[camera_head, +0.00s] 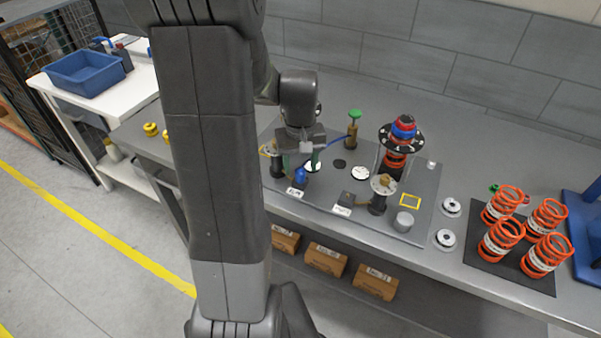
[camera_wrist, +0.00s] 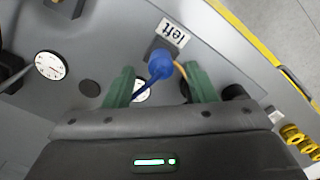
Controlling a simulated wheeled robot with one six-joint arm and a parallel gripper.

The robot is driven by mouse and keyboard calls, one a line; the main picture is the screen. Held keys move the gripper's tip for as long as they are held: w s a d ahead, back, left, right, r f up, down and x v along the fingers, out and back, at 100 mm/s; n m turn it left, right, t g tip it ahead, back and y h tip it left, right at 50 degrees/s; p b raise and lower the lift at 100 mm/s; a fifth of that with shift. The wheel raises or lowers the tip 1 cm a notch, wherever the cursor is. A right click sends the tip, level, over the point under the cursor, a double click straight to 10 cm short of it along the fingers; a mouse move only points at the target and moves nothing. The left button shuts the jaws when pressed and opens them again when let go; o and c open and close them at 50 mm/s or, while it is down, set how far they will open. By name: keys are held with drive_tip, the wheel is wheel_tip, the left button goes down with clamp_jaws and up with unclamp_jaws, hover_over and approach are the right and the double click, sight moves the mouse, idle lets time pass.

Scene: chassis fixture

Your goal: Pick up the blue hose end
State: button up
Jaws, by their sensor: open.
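The blue hose end (camera_head: 299,174) shows small in the head view, just below my gripper (camera_head: 308,158) on the grey fixture plate. In the wrist view the blue hose end (camera_wrist: 161,66) lies between the two green fingers of my gripper (camera_wrist: 160,78), close to their tips. My gripper is open, with a visible gap on both sides of the hose end. A thin blue hose runs from it back toward the palm. A dark block (camera_wrist: 158,47) and a white label reading "left" (camera_wrist: 173,33) lie just beyond the hose end.
A white dial (camera_wrist: 49,65) lies on the plate. In the head view a shock assembly with an orange spring (camera_head: 396,159) and a brass fitting with a green knob (camera_head: 355,115) stand nearby. Several orange springs (camera_head: 501,239) stand at right. A blue bin (camera_head: 85,75) is at left.

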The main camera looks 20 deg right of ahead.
drive_tip(key=shift+f, duration=1.25)
clamp_jaws()
drive_tip(key=shift+r, duration=0.15)
